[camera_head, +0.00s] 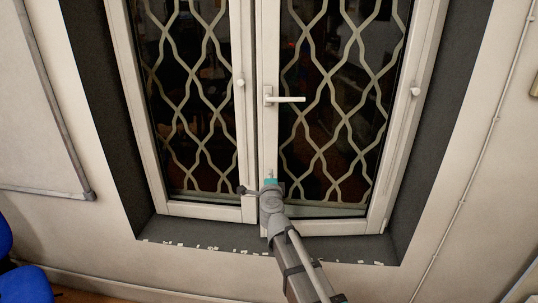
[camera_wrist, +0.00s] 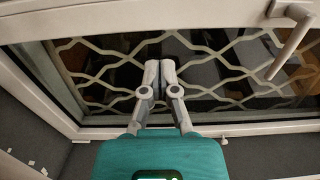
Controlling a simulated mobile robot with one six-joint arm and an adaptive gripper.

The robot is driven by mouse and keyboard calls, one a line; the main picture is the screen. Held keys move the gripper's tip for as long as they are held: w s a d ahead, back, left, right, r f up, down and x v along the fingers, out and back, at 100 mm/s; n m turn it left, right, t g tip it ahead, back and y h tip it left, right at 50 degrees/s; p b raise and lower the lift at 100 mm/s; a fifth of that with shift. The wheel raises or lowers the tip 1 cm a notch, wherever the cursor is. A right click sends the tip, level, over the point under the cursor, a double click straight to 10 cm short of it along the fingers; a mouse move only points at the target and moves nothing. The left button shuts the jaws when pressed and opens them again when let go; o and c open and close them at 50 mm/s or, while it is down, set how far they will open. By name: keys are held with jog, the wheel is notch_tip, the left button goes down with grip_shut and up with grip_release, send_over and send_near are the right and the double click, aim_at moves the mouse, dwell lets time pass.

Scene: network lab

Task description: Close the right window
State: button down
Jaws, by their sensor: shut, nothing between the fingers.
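The right window (camera_head: 391,130) is a white-framed glass sash with a wavy metal lattice behind it. Its lever handle (camera_head: 285,99) lies horizontal, pointing right. A narrow dark gap runs between its left stile and the left window, and it looks slightly ajar. My gripper (camera_head: 269,181) is in front of the lower left part of the right window; its fingertips are hard to make out there. In the wrist view, the shut, empty fingers (camera_wrist: 153,65) show against the lattice and glass, with the window handle (camera_wrist: 291,38) at upper right. Contact with the window cannot be told.
The left window (camera_head: 249,150) stands beside the right one, with a small knob on its stile. A dark grey recess and sill (camera_head: 215,232) surround both. A whiteboard (camera_head: 38,120) hangs at left, and a blue chair (camera_head: 22,284) stands at lower left.

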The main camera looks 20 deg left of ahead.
aim_at(270, 150)
jog(key=shift+w+a, duration=0.1)
jog(key=shift+w, duration=0.05)
jog(key=x, duration=1.3)
jog(key=shift+w+a, duration=0.15)
jog(key=shift+w, duration=0.15)
jog(key=shift+w, duration=0.1)
